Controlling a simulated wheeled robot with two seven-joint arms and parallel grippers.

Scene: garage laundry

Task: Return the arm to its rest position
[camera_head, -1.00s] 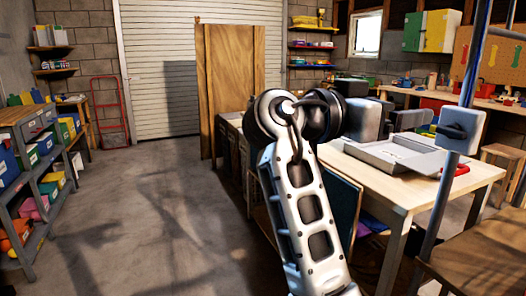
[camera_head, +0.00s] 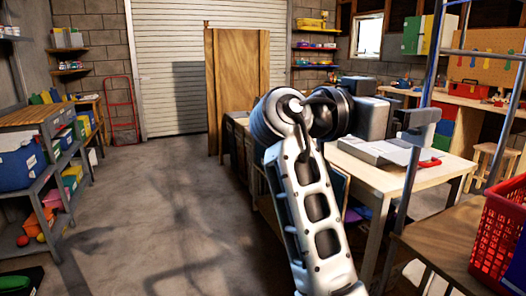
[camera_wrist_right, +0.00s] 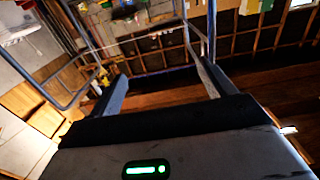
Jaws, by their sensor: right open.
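My right arm rises from the bottom middle of the head view, bent at a dark round elbow. Its right gripper (camera_head: 420,126) is held in front of the light wooden table, over a grey open case in the picture. In the right wrist view my right gripper (camera_wrist_right: 156,76) has its two dark fingers spread apart, with nothing between them. My left arm and gripper are not in view.
A light wooden table (camera_head: 385,180) bears the grey case (camera_head: 375,151). A metal post stands close beside the gripper. A red basket (camera_head: 500,235) sits on a wooden surface at right. A shelf (camera_head: 45,185) stands left. The concrete floor (camera_head: 165,210) between is mostly clear.

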